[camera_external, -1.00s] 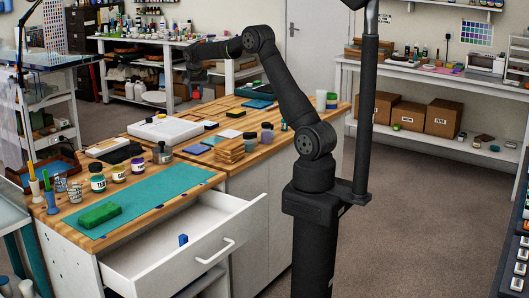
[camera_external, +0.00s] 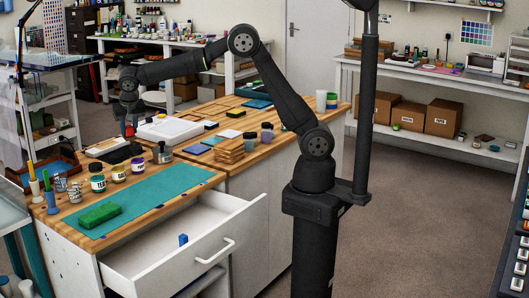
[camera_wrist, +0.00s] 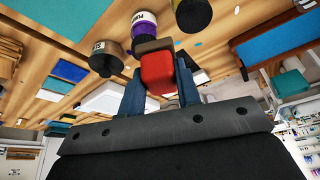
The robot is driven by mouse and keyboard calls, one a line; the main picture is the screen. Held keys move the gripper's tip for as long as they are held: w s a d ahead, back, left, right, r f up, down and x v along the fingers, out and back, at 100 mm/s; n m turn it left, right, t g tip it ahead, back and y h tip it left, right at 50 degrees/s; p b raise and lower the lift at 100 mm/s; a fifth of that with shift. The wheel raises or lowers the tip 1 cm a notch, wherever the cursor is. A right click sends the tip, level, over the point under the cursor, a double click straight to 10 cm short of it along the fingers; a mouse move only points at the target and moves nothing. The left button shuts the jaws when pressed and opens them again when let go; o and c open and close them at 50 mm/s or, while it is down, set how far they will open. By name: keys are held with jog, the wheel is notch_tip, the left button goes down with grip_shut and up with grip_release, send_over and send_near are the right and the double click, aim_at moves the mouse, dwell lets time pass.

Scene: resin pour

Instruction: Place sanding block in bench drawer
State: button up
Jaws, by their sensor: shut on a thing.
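My gripper (camera_wrist: 158,90) is shut on a small red block with a brown face (camera_wrist: 157,72), seen between its fingers in the wrist view. I take this for the sanding block. In the external view my gripper (camera_external: 128,124) is at the far left of the bench, beside the white tray, with a bit of red at its tip. The bench drawer (camera_external: 225,215) is pulled open, with a small blue block (camera_external: 183,239) inside.
Several jars (camera_external: 118,173) stand along the mat's back edge. A white tray (camera_external: 170,131), a stack of wooden pieces (camera_external: 229,150) and more jars are farther back. Brush handles and cups stand at the left corner. Most of the drawer floor and the mat are clear.

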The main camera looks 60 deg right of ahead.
jog(key=s+a+n+y, duration=0.1)
jog(key=s+a+n, duration=0.1)
jog(key=s+a, duration=0.7)
jog(key=s+a+n, duration=0.1)
jog(key=s+a, duration=0.5)
jog(key=s, duration=0.7)
jog(key=s+a+n+y, duration=0.1)
jog(key=s+a+n, duration=0.1)
jog(key=s+a, duration=0.7)
jog(key=shift+t, duration=0.4)
jog(key=f, duration=1)
jog(key=s+d+f, duration=0.1)
jog(key=f, duration=0.9)
jog(key=s+f, duration=0.1)
jog(key=f, duration=1)
jog(key=shift+s+d, duration=0.15)
jog(key=shift+d, duration=0.1)
jog(key=o, duration=1)
jog(key=shift+f, duration=0.1)
jog(key=shift+c, duration=0.2)
jog(key=v, duration=1.2)
jog(key=shift+r, duration=0.25)
jog(key=shift+a+f, duration=0.1)
